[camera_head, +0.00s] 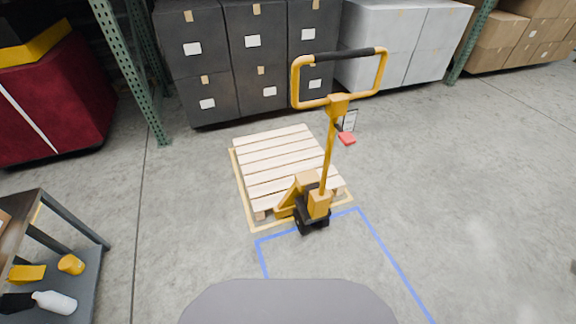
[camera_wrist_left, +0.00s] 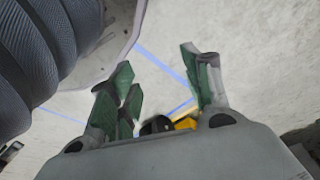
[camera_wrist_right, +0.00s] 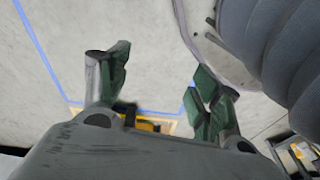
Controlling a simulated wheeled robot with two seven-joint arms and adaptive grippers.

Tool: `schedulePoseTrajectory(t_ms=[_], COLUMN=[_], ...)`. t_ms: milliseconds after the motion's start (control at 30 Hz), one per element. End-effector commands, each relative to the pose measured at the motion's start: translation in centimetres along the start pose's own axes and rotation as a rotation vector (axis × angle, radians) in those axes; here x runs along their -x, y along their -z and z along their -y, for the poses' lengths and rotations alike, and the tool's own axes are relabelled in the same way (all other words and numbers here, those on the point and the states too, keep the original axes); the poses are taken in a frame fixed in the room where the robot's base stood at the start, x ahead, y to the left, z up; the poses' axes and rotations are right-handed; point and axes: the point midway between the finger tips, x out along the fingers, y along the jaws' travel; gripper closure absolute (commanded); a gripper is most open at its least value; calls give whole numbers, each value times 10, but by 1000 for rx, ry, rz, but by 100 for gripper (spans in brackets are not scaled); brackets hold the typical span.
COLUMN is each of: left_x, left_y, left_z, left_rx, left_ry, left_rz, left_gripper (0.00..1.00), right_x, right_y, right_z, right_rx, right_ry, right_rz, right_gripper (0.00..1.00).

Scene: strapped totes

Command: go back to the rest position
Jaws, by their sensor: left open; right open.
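My left gripper (camera_wrist_left: 160,85) shows in the left wrist view, its green-padded fingers apart and nothing between them. My right gripper (camera_wrist_right: 160,82) shows in the right wrist view, also with fingers apart and empty. Neither gripper is in the head view. Both hang over the grey floor, beside dark ribbed and grey parts of my own body. The yellow pallet jack (camera_head: 318,200) stands ahead in the head view, its handle upright, apart from both grippers.
A wooden pallet (camera_head: 270,160) lies at the jack. Blue tape (camera_head: 390,258) marks the floor. A shelf cart (camera_head: 85,270) with bottles stands at left. The floor at right is clear.

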Motion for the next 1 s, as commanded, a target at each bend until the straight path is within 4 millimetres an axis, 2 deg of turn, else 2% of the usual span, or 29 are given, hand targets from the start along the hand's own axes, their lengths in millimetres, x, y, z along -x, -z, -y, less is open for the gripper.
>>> schedulePoseTrajectory(t_ms=[567,1000], left_x=[9,27], left_y=[-60,-112], left_z=[8,14], left_rx=[-3,-7], left_ry=[16,26], left_rz=[38,65], left_gripper=[51,51], right_x=[9,27], right_y=[-60,-112], right_z=[-8,-14], right_rx=[2,6], right_ry=[-16,-26], right_rz=[38,65], right_gripper=[36,36])
